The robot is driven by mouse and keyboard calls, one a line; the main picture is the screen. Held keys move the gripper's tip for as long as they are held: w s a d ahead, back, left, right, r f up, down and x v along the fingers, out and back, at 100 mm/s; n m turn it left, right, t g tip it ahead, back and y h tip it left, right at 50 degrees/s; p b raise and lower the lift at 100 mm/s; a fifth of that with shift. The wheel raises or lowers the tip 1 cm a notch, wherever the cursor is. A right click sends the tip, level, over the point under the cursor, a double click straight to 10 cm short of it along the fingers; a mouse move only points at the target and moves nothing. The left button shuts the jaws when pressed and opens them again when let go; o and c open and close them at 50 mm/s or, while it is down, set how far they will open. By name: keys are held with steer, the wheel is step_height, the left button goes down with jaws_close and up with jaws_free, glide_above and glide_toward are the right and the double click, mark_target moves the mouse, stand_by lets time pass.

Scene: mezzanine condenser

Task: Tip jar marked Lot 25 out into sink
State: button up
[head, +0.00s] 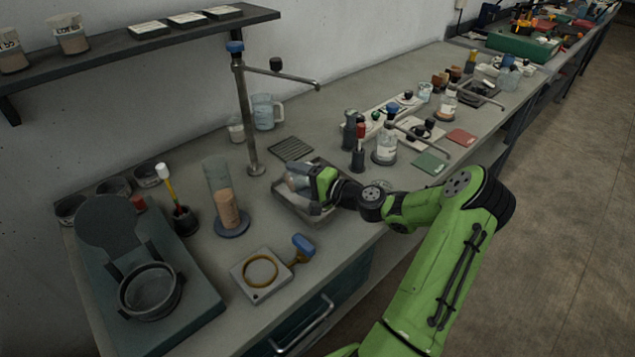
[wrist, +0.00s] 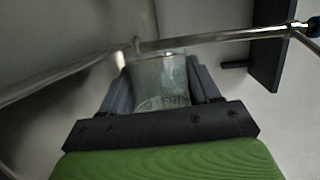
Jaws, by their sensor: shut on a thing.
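My gripper (head: 312,181) is shut on a clear glass jar (head: 298,176), low over the small grey metal sink (head: 318,215). In the head view the jar looks tipped onto its side, mouth end away from my arm. In the wrist view the glass jar (wrist: 158,80) stands between both dark fingers of my gripper (wrist: 160,90), its rim towards the top. I cannot read a lot mark on it, and I cannot tell whether anything is left inside. The gripper and jar hide part of the sink.
A tall tap post (head: 247,110) with a side spout stands behind the sink. A glass cylinder (head: 219,185) stands to the left, a white block with a yellow ring (head: 240,277) in front. Two labelled jars (head: 70,35) stand on the wall shelf (head: 110,50). Bottles (head: 386,145) crowd the right.

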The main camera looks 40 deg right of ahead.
steer(key=a+r+n, duration=0.1)
steer(key=n+g+h, duration=0.1)
steer(key=shift+w+a+r+n, duration=0.1)
steer(key=shift+a+r+n, duration=0.25)
steer(key=shift+n, duration=0.05)
steer(key=shift+a+f+b, duration=0.15)
steer(key=shift+b, duration=0.15)
steer(key=shift+f+n+h+b, duration=0.3)
steer(key=shift+f+n+b, duration=0.2)
steer(key=shift+b, duration=0.2)
steer(key=shift+f+n+g+h+b, duration=0.3)
steer(key=shift+f+n+b, duration=0.1)
steer(key=shift+b, duration=0.35)
steer(key=shift+r+n+h+b, duration=0.1)
steer(key=shift+n+h+b, duration=0.25)
steer(key=shift+n, duration=0.15)
steer(key=shift+r+n+g+h+b, duration=0.3)
steer(key=shift+r+n+h+b, duration=0.3)
steer(key=shift+n, duration=0.2)
steer(key=shift+w+a+r+n+h+b, duration=0.15)
steer(key=shift+a+r+n+h+b, duration=0.85)
steer(key=shift+n+b, duration=0.3)
steer(key=shift+w+a+r+n+h+b, duration=0.15)
steer(key=shift+a+r+n+h+b, duration=0.8)
steer(key=shift+n+b, duration=0.3)
